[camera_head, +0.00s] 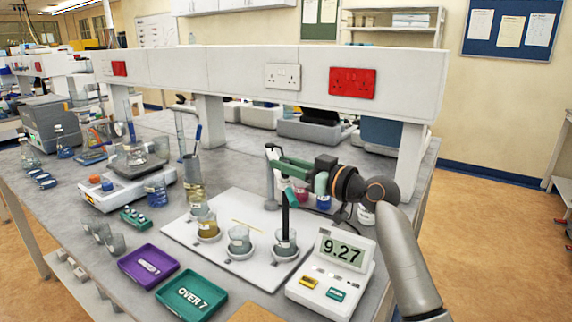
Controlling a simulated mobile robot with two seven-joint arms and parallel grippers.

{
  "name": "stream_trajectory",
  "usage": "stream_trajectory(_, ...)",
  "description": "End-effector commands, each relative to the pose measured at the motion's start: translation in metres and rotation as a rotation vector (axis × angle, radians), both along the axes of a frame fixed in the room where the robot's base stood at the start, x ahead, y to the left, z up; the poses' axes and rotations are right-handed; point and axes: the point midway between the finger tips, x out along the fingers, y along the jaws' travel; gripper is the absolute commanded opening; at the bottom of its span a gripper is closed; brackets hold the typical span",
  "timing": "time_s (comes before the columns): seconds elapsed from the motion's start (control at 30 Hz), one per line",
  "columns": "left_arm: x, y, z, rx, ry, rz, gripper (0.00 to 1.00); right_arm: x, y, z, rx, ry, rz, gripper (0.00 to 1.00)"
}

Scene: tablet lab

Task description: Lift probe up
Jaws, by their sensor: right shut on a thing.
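The probe (285,217) is a dark upright stick with a teal part near its top. Its lower end is at or inside the rightmost beaker (285,242) on the white board. The glass and the small size hide how deep it sits. My right gripper (291,194) comes in from the right and is shut on the probe's upper part. The meter (331,272) in front right reads 9.27. My left gripper is not in view.
Two more beakers, one with yellow liquid (208,226) and one clear (239,240), stand on the white board (182,231). A purple tray (148,287) and a teal tray (192,297) marked "OVER 7" lie at the front. A white shelf (225,72) spans behind.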

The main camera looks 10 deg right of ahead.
Motion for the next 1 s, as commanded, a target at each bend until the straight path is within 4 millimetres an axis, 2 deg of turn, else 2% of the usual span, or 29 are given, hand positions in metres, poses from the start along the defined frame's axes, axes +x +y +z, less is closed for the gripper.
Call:
stream_trajectory(0.27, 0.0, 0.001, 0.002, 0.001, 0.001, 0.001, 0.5, 0.0, 0.0, 0.004, -0.001, 0.0, 0.001, 0.0)
stream_trajectory(0.5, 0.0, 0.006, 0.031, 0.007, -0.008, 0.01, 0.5, 0.0, 0.0, 0.054, -0.003, -0.002, 0.0, 0.0)
stream_trajectory(0.63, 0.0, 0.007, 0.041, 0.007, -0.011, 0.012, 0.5, 0.0, 0.0, 0.074, -0.002, -0.002, 0.0, 0.0)
stream_trajectory(1.0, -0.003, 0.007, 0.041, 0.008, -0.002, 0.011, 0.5, 0.0, 0.0, 0.082, 0.004, -0.006, -0.001, 0.0)
